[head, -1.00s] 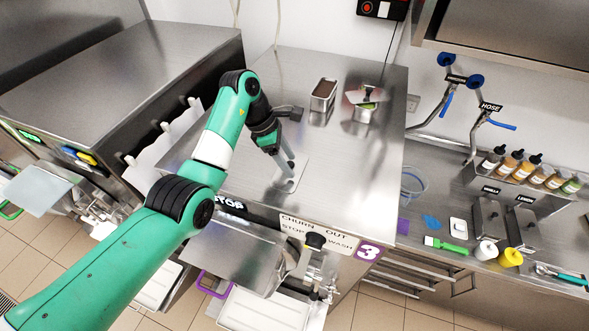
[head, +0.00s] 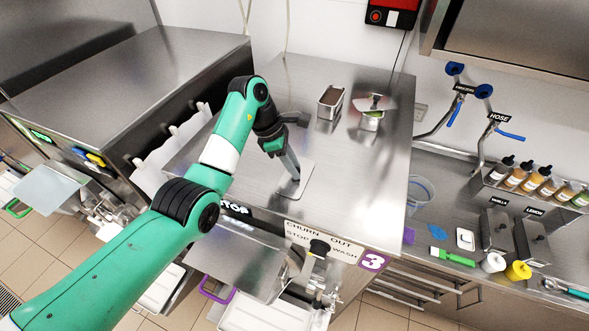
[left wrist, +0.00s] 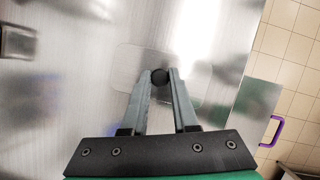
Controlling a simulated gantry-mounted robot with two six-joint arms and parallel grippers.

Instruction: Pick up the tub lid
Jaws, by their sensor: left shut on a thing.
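The tub lid (head: 303,182) is a flat, pale metal plate with rounded corners on or just over the steel freezer top; I cannot tell whether it touches. In the left wrist view, the lid (left wrist: 128,72) shows its round black knob (left wrist: 160,76) between my fingertips. My left gripper (head: 294,175) reaches down over the lid, fingers pointing down, and it is shut on the knob. The left gripper (left wrist: 160,82) hides part of the lid in the head view. My right gripper is not in view.
Bottles, a green brush (head: 452,257) and a clear container (head: 420,190) are on the right counter.

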